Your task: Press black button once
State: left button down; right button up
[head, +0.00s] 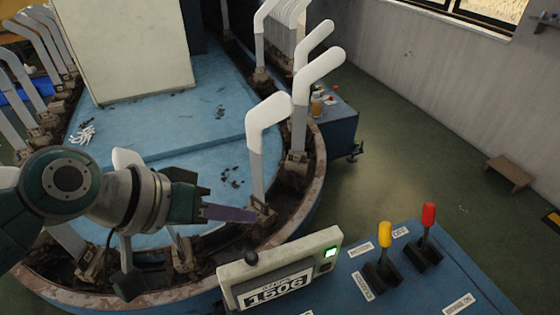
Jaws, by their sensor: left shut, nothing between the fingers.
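A small black round knob, which looks like the black button (251,258), stands on the top left of a grey control box (295,262). The box has a lit green display and a plate reading 1506. My left gripper (250,215) reaches in from the left, its fingers shut and empty. In the picture its tips are just above the black button, with a visible gap between them. How far apart they are in depth I cannot tell. My right gripper is not in view.
A yellow lever (385,234) and a red lever (429,215) stand on the blue panel (405,290) to the right. White foot forms (268,110) ring the round machine behind. A small wooden stool (508,172) stands on the open floor at right.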

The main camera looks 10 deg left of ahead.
pick_arm(q)
jog(key=shift+f, duration=0.1)
jog(key=b, duration=0.8)
send_over(246, 262)
notch_tip(246, 262, down, 8)
jog(key=shift+r, duration=0.2)
jog(key=shift+f+b, duration=0.3)
jog(key=shift+f, duration=0.2)
jog(key=shift+f, duration=0.1)
dwell(0.9)
jog(key=shift+f+b, duration=0.3)
jog(key=shift+f+b, duration=0.55)
jog(key=shift+f, duration=0.15)
dwell(0.6)
jog(key=shift+r, duration=0.15)
jog(key=shift+r+p, duration=0.95)
jog(key=shift+p, duration=0.15)
